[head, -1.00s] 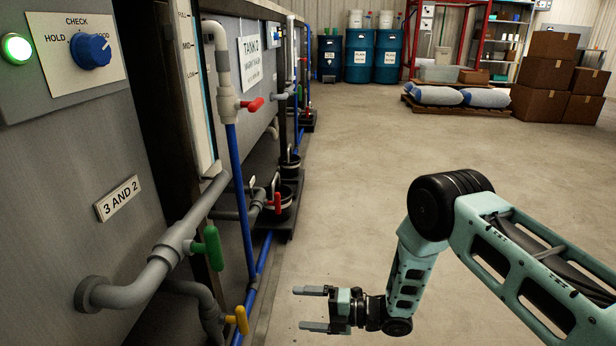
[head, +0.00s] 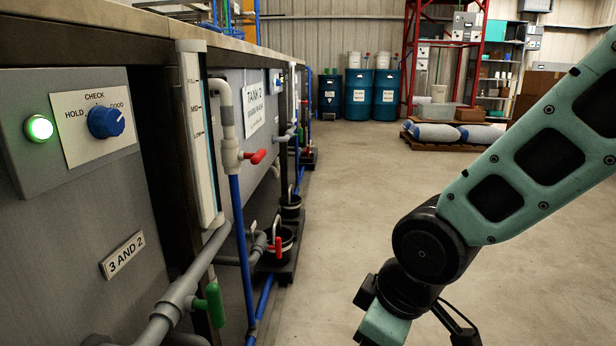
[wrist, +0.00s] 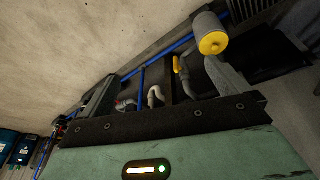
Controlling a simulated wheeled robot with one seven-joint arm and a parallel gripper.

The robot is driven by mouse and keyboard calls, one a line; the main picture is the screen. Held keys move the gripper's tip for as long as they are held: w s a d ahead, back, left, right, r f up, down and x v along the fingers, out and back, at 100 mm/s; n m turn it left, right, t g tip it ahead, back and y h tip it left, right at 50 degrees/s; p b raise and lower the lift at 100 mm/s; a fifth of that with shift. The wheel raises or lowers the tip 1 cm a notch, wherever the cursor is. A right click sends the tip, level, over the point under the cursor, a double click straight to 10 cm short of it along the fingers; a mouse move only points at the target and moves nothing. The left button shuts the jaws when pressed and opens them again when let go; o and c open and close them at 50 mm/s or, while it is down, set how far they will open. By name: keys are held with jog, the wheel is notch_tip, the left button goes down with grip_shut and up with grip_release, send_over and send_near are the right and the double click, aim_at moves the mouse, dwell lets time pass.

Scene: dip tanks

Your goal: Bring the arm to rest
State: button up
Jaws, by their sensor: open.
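My arm (head: 520,165) reaches in from the right in the head view and bends down at a dark joint (head: 428,248). A teal wrist link (head: 384,326) runs off the bottom edge. The wrist view shows a teal panel with a lit strip (wrist: 147,170), apparently part of my own body, below pipes and the floor.
A grey tank front with a blue knob (head: 106,121), a green light (head: 39,128) and a green-handled valve (head: 216,305) stands close on the left. A red valve handle (head: 256,156) juts out beyond. Open floor (head: 345,205) lies ahead. Blue drums (head: 358,95) stand at the back.

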jog(key=s+d+r+m+g+h, duration=0.1)
jog(key=s+d+r+m, duration=0.15)
jog(key=s, duration=0.35)
jog(key=s+d+r+m+g+h, duration=0.1)
jog(key=s+d+m, duration=0.15)
jog(key=s, duration=0.35)
notch_tip(320, 180, up, 38)
jog(key=p, duration=3.8)
jog(key=shift+s+d+n+g+p, duration=0.15)
jog(key=shift+s+n+g+p, duration=0.15)
jog(key=shift+n+p, duration=0.1)
